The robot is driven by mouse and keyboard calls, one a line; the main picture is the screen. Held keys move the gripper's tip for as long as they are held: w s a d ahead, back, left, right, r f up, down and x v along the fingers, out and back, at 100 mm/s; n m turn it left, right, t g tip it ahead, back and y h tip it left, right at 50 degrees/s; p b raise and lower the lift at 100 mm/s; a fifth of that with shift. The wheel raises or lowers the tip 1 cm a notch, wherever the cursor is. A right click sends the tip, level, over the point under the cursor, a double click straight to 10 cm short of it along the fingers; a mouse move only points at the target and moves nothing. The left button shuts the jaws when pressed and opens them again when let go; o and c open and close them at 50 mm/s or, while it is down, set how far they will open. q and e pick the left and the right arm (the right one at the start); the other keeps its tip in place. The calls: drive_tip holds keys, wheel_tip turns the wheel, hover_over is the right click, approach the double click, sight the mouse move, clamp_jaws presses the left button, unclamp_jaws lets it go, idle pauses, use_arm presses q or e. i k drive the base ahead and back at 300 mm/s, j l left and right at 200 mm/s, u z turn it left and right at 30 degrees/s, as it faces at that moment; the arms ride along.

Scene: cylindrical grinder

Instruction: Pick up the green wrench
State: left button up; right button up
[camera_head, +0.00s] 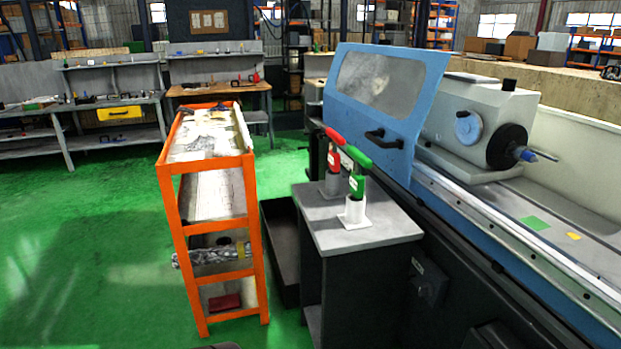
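The green wrench (357,184) stands upright in a white holder (354,213) on a small grey-topped cabinet (375,234). Its upper end is a thick green piece that slants down to the right. The lower end is hidden inside the holder. A red wrench-like tool (334,158) stands in a second, grey holder (331,186) just behind and to the left, partly overlapped by the green one. Neither of my grippers shows in the head view.
A blue and grey grinding machine (398,120) stands close behind and right of the cabinet. An orange shelf cart (177,226) stands to the left, with a black open bin (281,245) between. Green floor (80,240) is clear at far left.

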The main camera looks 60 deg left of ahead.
sight(357, 182)
drive_tip(key=u, duration=1.65)
drive_tip(key=i+z, duration=0.1)
drive_tip(key=i, duration=0.1)
